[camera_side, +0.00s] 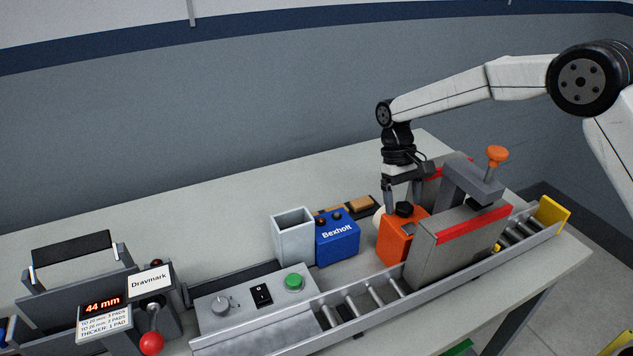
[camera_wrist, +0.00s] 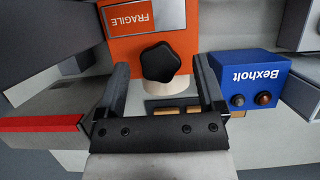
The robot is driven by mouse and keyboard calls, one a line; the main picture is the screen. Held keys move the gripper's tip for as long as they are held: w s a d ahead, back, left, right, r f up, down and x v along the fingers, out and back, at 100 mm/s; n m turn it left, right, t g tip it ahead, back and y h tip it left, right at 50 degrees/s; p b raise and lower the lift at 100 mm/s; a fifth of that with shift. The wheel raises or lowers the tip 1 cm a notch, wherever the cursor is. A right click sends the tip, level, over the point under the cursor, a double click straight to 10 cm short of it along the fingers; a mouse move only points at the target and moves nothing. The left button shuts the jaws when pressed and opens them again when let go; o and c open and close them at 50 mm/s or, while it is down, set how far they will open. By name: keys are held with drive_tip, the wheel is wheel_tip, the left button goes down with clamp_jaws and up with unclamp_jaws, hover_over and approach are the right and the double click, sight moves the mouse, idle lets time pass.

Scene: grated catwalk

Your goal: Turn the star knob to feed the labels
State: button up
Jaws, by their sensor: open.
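The black star knob (camera_side: 404,209) sits on the orange label dispenser (camera_side: 398,240), beside the grey machine with red edges. In the wrist view the star knob (camera_wrist: 160,63) shows whole between my two fingers, on the orange face (camera_wrist: 187,42) below a FRAGILE label (camera_wrist: 144,17). My gripper (camera_side: 404,196) is open and points down at the knob from above. In the wrist view my gripper (camera_wrist: 161,72) has a finger on each side of the knob, with gaps visible. I cannot tell whether the fingertips reach down to the knob's level.
The grey machine (camera_side: 455,245) with an orange-topped post (camera_side: 497,155) stands close at the right. The blue Bexholt box (camera_side: 338,240) and an open grey bin (camera_side: 292,240) stand at the left. A roller conveyor (camera_side: 370,302) runs along the front.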

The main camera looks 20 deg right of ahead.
drive_tip(key=v, duration=0.7)
drive_tip(key=shift+w+r, duration=0.2)
drive_tip(key=shift+r, duration=0.15)
drive_tip(key=shift+s+a, duration=0.1)
drive_tip(key=s+a+f+n+h, duration=0.1)
drive_tip(key=s+a+n, duration=0.25)
drive_tip(key=s, duration=0.65)
drive_tip(key=s+a+n, duration=0.3)
drive_tip(key=s+a, duration=0.2)
drive_tip(key=s, duration=0.6)
drive_tip(key=d+f+m+t, duration=0.2)
drive_tip(key=d+m+t, duration=0.1)
drive_tip(key=d, duration=0.4)
drive_tip(key=s+d+f+m+t+y, duration=0.1)
drive_tip(key=d+f+m+t, duration=0.1)
drive_tip(key=d, duration=0.5)
drive_tip(key=shift+s+d+f+m+t, duration=0.35)
drive_tip(key=shift+m+t, duration=0.4)
drive_tip(key=shift+t, duration=0.25)
